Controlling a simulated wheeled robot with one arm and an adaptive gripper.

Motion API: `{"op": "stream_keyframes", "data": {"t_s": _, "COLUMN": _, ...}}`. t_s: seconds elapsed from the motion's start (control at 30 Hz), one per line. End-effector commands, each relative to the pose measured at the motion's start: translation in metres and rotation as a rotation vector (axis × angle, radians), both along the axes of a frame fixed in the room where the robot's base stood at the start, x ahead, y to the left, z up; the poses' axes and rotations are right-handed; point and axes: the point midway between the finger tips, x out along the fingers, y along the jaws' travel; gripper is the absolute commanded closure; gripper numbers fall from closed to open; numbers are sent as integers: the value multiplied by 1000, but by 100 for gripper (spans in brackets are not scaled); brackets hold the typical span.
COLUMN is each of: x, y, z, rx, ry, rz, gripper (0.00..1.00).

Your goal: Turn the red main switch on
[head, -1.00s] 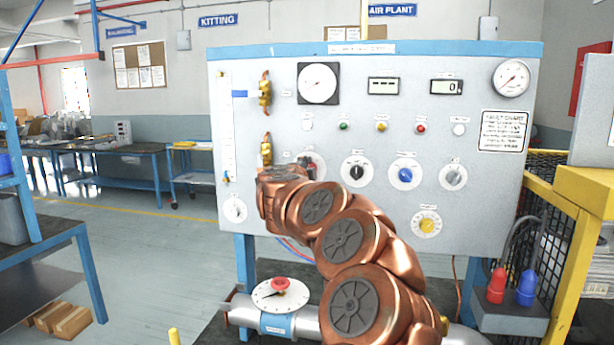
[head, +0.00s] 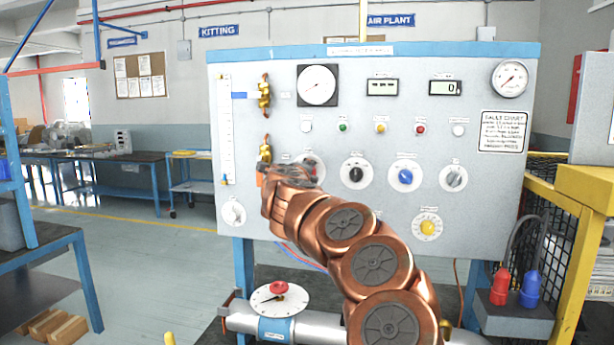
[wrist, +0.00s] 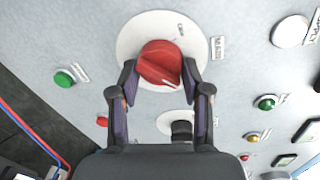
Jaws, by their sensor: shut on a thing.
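The red main switch (wrist: 160,64) is a red rotary knob on a round white plate (wrist: 128,42) labelled MAIN in the wrist view. My gripper (wrist: 160,82) has one finger on each side of the knob and is shut on it. The knob's pointer edge looks turned at an angle to the plate. In the head view my copper arm reaches to the panel, and the red main switch (head: 319,168) is partly hidden behind it. The fingertips are mostly hidden there.
The panel (head: 250,200) carries a black knob (head: 355,172), a blue knob (head: 405,175), a grey knob (head: 453,177) and a yellow knob (head: 428,227) to the right. A red-handled valve (head: 279,290) sits on the pipe below.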

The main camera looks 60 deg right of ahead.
Motion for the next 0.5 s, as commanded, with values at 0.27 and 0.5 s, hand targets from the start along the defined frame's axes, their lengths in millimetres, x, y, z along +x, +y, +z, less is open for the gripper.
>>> {"op": "stream_keyframes", "data": {"t_s": 0.27, "x": -1, "y": 0, "z": 1, "rx": 0, "ry": -2, "rz": -1, "gripper": 52}}
{"op": "stream_keyframes", "data": {"t_s": 0.5, "x": -1, "y": 0, "z": 1, "rx": 0, "ry": -1, "rz": 0, "gripper": 28}}
